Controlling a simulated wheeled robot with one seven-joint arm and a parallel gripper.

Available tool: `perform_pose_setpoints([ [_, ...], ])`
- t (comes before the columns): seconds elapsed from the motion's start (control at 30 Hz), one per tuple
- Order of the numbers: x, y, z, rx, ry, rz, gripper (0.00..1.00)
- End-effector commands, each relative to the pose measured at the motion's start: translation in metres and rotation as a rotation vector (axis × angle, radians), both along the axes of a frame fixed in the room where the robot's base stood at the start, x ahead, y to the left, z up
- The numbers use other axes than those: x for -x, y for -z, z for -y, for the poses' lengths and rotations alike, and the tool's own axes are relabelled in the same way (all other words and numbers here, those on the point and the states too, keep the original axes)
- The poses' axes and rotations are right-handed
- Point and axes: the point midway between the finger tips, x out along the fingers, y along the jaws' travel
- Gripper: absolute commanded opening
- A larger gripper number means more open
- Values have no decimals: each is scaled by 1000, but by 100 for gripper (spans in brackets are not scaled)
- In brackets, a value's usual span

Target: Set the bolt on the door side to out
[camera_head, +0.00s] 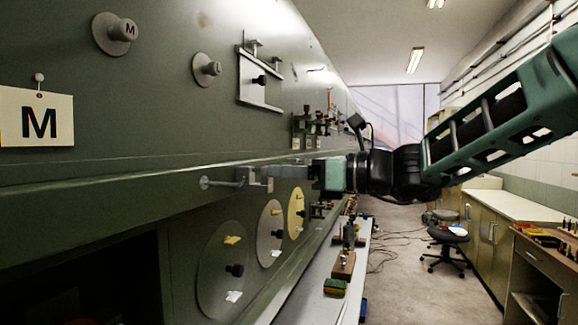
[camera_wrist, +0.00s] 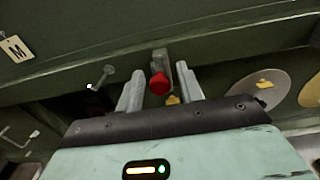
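A red round knob (camera_wrist: 159,84) on a grey bracket (camera_wrist: 159,58) sits on the dark green fuselage wall in the wrist view. It appears between the two fingers of my gripper (camera_wrist: 160,88), which stand apart with a gap on each side. A thin grey rod with a round end (camera_wrist: 101,79) sticks out of the wall left of the fingers. In the head view this rod (camera_head: 222,183) lies just left of my gripper (camera_head: 262,177), whose fingers reach along the wall's ledge. The red knob is hidden there. I cannot tell which part is the door-side bolt.
Round plates with yellow handles (camera_head: 231,240) (camera_head: 297,212) sit on the wall below the ledge. A white bench (camera_head: 310,290) runs below; open floor (camera_head: 410,270) lies right.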

Motion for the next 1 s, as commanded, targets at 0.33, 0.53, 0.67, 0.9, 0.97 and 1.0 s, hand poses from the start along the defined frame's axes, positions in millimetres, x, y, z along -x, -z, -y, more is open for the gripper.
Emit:
perform_pose_setpoints([
  [0.33, 0, 0, 0, 0, 0, 0, 4],
  [0.53, 1, 1, 3, -1, 1, 1, 0],
  [0.67, 6, 3, 19, -1, 3, 4, 0],
  [0.9, 10, 0, 27, 0, 1, 1, 0],
  [0.97, 10, 0, 28, 0, 1, 1, 0],
  [1.0, 10, 0, 28, 0, 1, 1, 24],
])
